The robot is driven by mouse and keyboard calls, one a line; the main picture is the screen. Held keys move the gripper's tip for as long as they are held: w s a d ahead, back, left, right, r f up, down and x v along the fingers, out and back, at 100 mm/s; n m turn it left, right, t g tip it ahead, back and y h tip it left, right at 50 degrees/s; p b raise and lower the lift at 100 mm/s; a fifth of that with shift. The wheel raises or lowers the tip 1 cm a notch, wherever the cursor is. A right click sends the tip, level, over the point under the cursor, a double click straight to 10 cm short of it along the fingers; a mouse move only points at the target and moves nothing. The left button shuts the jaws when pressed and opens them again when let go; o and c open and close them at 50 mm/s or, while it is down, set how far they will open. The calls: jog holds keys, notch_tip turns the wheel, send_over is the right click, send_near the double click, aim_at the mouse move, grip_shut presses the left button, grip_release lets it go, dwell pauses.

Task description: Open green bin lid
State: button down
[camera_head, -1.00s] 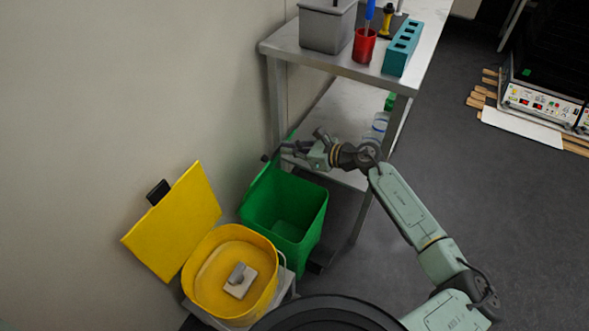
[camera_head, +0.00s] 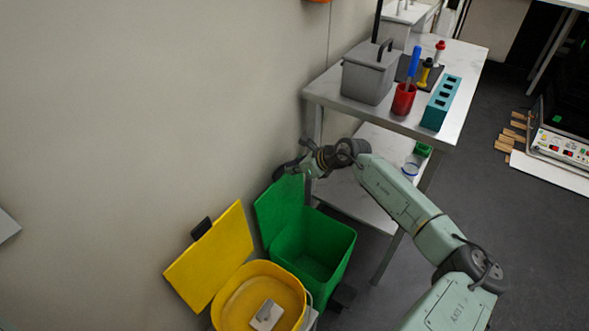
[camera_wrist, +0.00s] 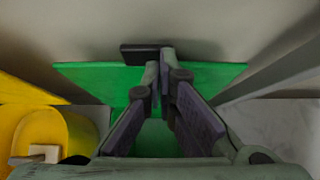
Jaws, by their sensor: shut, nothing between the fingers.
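The green bin (camera_head: 338,252) stands on the floor by the wall. Its green lid (camera_head: 279,208) is up, tilted back against the wall, and the inside of the bin shows. In the wrist view the lid (camera_wrist: 218,74) spans the picture behind my fingers, with a dark handle (camera_wrist: 134,54) at its upper edge. My gripper (camera_head: 284,170) is at the top edge of the lid, near the wall. In the wrist view my gripper (camera_wrist: 160,66) is shut and empty, its fingertips beside the handle; I cannot tell whether they touch it.
A yellow bin (camera_head: 257,287) with its yellow lid (camera_head: 212,256) raised stands left of the green bin. A metal table (camera_head: 360,118) with a grey box (camera_head: 369,75), red cup (camera_head: 403,99) and teal rack (camera_head: 441,103) stands right of my gripper.

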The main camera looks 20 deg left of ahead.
jog(key=shift+d, duration=0.1)
notch_tip(320, 180, up, 9)
jog(key=shift+r+b, duration=0.2)
jog(key=shift+b, duration=0.1)
dwell(0.6)
